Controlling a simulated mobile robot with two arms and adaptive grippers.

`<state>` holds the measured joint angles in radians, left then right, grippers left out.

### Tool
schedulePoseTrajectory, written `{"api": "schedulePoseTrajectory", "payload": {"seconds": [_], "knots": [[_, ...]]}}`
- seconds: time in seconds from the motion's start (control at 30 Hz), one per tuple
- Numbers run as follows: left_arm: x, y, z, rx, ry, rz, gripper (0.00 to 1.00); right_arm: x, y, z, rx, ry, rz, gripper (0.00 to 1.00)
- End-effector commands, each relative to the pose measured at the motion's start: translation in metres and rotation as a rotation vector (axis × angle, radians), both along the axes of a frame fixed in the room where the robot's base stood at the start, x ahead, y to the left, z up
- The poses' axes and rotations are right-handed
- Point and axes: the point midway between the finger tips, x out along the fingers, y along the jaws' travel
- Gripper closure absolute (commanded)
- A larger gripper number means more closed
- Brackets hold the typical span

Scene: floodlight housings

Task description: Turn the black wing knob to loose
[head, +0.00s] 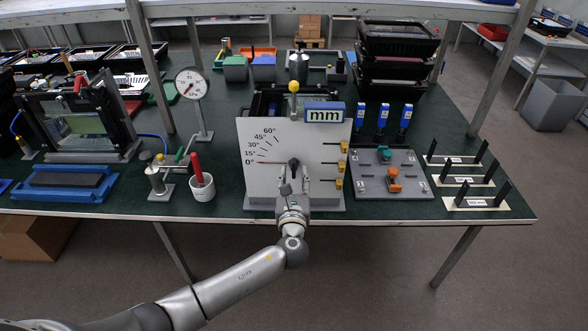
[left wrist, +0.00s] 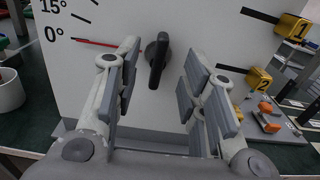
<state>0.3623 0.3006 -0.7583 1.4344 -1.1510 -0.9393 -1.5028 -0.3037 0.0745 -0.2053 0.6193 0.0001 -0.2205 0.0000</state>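The black wing knob (head: 294,163) sits on the front of the white panel (head: 264,187), to the right of a red pointer line lying at the 0° mark. In the left wrist view the knob (left wrist: 157,62) has its wing nearly upright. My left gripper (head: 293,183) is in front of the panel at the knob. In the left wrist view the gripper (left wrist: 163,78) is open, with one finger on each side of the knob and a visible gap to it on both sides. Nothing is between the pads close to me. My right gripper is out of view.
Yellow numbered tags (head: 340,165) line the panel's right edge. A grey box with green and orange knobs (head: 386,172) stands to the right. A white cup with a red-handled tool (head: 201,187) and a gauge on a stand (head: 192,84) are to the left. The front table edge is close below.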

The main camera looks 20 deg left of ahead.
Motion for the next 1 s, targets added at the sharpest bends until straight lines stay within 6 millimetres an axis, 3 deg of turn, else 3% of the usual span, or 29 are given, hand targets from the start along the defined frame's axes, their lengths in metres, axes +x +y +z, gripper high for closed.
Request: {"api": "schedulePoseTrajectory", "payload": {"seconds": [0.23, 0.63, 0.93, 1.0], "knots": [[0.026, 0.008, 0.0, 0.0, 0.0, 0.0, 0.62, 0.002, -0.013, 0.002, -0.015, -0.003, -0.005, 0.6], [0.032, 0.009, -0.001, -0.001, 0.001, 0.0, 0.62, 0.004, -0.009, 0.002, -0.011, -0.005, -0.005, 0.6], [0.031, 0.009, -0.001, -0.002, 0.002, 0.0, 0.99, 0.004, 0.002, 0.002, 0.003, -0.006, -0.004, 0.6], [0.031, 0.009, -0.001, -0.002, 0.002, 0.0, 1.0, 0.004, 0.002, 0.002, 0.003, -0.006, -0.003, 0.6]]}}
